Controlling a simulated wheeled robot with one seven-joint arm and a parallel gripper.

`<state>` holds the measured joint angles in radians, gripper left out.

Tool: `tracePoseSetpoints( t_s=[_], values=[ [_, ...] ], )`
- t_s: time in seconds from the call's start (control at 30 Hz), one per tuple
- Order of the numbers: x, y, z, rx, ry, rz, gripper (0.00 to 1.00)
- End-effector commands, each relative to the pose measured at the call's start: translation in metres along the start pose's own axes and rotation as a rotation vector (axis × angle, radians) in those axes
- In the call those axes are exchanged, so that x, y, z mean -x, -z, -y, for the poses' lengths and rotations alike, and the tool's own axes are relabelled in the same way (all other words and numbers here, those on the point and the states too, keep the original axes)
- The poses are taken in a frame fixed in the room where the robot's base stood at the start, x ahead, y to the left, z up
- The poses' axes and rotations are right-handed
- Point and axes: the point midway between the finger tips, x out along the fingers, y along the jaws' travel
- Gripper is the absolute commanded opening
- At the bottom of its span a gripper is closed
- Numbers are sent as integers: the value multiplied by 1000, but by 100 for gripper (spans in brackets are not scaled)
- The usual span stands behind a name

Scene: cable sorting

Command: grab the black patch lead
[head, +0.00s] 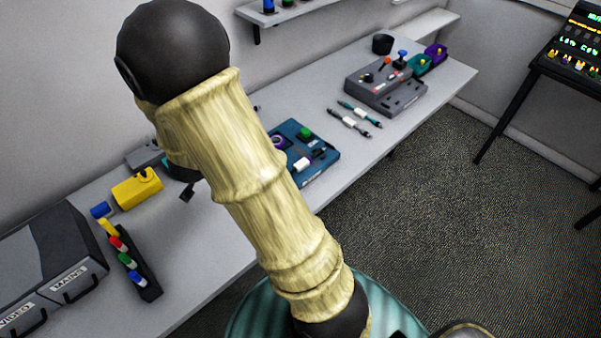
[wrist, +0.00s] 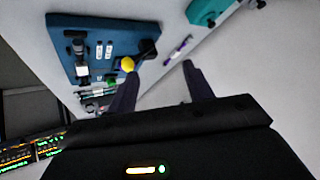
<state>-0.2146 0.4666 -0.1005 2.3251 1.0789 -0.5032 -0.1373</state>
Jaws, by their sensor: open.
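Two short leads lie side by side on the grey bench in the head view. The nearer lead (head: 348,122) has dark ends and a pale middle and looks like the black patch lead, though its colour is hard to be sure of. The other is a teal lead (head: 360,114). In the wrist view, small leads (wrist: 97,92) show beside the blue tray, too blurred to tell apart. My gripper (wrist: 160,70) is open and empty above the bench, with a purple lead (wrist: 178,50) just beyond its fingertips. The head view hides my gripper.
A grey panel box (head: 400,98) stands farther right. A yellow block (head: 137,190), a rack of coloured plugs (head: 145,280) and a grey case (head: 50,255) sit at the left.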

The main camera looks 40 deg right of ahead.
Motion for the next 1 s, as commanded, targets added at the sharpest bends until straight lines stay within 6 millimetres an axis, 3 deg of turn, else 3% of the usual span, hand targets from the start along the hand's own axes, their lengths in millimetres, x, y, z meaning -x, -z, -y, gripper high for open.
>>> tracePoseSetpoints(
  t_s=[0.03, 0.2, 0.4, 0.53, 0.77, 1.0],
  values=[
    [-21, -8, -9, -38, -64, -53, 51],
    [-53, -18, -49, -156, -316, -253, 51],
    [-58, -37, -92, -223, -590, -436, 51],
    [-53, -42, -102, -236, -666, -483, 51],
    [-52, -41, -104, -240, -674, -487, 51],
    [-60, -36, -112, -240, -676, -487, 51]
  ],
)
